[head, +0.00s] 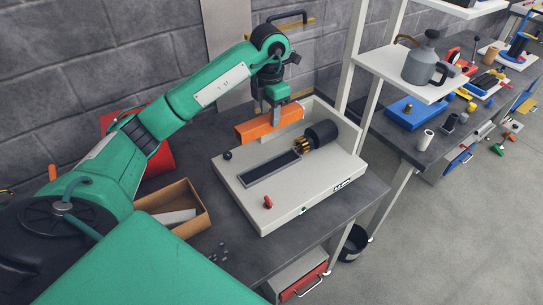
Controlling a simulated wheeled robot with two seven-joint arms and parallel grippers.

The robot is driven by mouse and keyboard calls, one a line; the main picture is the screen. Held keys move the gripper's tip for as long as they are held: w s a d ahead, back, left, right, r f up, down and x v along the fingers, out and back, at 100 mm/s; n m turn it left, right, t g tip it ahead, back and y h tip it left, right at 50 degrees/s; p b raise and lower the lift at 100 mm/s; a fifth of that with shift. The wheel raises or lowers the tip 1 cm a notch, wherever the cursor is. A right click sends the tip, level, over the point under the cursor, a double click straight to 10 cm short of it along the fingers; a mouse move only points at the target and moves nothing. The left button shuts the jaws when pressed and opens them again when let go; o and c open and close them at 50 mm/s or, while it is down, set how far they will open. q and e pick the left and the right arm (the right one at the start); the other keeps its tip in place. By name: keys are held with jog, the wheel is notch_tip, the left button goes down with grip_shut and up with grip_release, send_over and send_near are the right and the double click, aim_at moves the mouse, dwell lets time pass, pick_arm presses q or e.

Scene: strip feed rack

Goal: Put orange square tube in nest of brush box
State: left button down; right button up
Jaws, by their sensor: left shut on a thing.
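The orange square tube (268,124) is held level in my left gripper (277,112), which is shut on it. It hangs over the back left part of the brush box, apart from the nest as far as I can tell. The brush box (289,212) is a white, low box with raised back walls. Its nest (270,167) is a long dark slot in the top, empty, in front of the tube. A brass brush (303,145) with a black motor body (321,134) sits at the slot's right end. My right gripper is not in view.
A cardboard box (205,217) with pale pieces stands left of the brush box, and a red object (164,158) behind it. A black knob (227,155) and a red switch (268,202) stick up from the box top. White shelf posts (345,60) rise at the right.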

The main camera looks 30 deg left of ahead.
pick_arm(q)
notch_tip(320, 180, down, 13)
jog(key=p, duration=0.3)
jog(key=shift+w+r, duration=0.1)
jog(key=shift+r, duration=0.1)
notch_tip(320, 180, down, 4)
jog(key=shift+f+p, duration=0.15)
jog(key=shift+p, duration=0.8)
jog(key=shift+f, duration=0.1)
jog(key=c, duration=0.9)
grip_release()
